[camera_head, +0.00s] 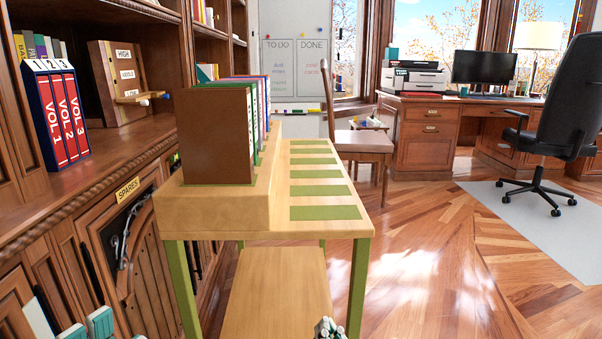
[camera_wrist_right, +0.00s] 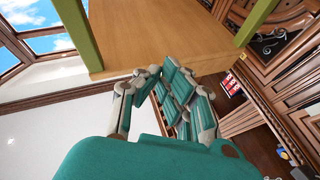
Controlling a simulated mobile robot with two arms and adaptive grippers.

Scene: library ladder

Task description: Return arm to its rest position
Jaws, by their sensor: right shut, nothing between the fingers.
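My right gripper (camera_head: 328,328) shows at the bottom edge of the head view, in front of the cart's lower shelf, with only its tip end in sight. In the right wrist view its teal and grey fingers (camera_wrist_right: 152,73) are shut and empty. Beyond them is the wooden underside of a board (camera_wrist_right: 150,35) with green legs; I see no contact. Teal and white parts of my left gripper (camera_head: 86,325) show at the lower left corner of the head view. The rest of it is cut off, so its opening is unclear.
A wooden cart (camera_head: 370,222) with green legs stands ahead, holding a row of books (camera_head: 215,136) and green strips. A bookcase (camera_head: 115,180) with red volumes (camera_head: 62,118) is close on the left. A chair (camera_head: 362,142) stands behind the cart. Open floor (camera_head: 450,260) lies right.

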